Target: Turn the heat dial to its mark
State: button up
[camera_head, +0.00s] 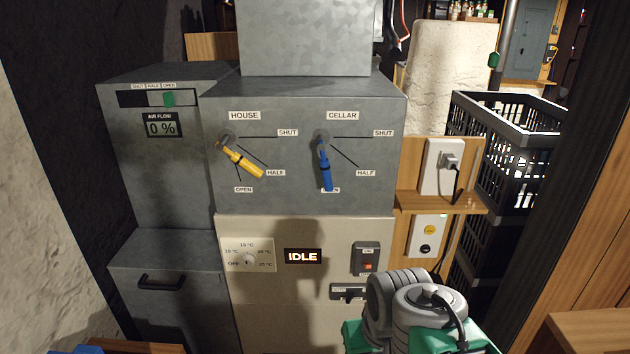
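The heat dial (249,260) is a small round knob on a pale plate at the left of the beige lower panel. Marks around it run from OFF at lower left through 10, 15 and 20 °C to 25 °C at lower right. The knob is too small to tell for sure where it points. A display (303,256) to its right reads IDLE. Grey rounded parts with green pieces at the bottom right look like my arm. My gripper's fingers do not show, and nothing covers the dial.
Above the dial are a yellow HOUSE lever (242,161) and a blue CELLAR lever (324,166). A red switch (368,267) sits right of the display. An air-flow slider (168,99) is at upper left. Black crates (508,106) stand at right.

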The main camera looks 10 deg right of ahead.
aim_at(248, 259)
jog(key=u, duration=2.75)
jog(key=k, duration=0.75)
jog(key=z, duration=0.7)
jog(key=i, duration=0.5)
jog(key=u, duration=0.05)
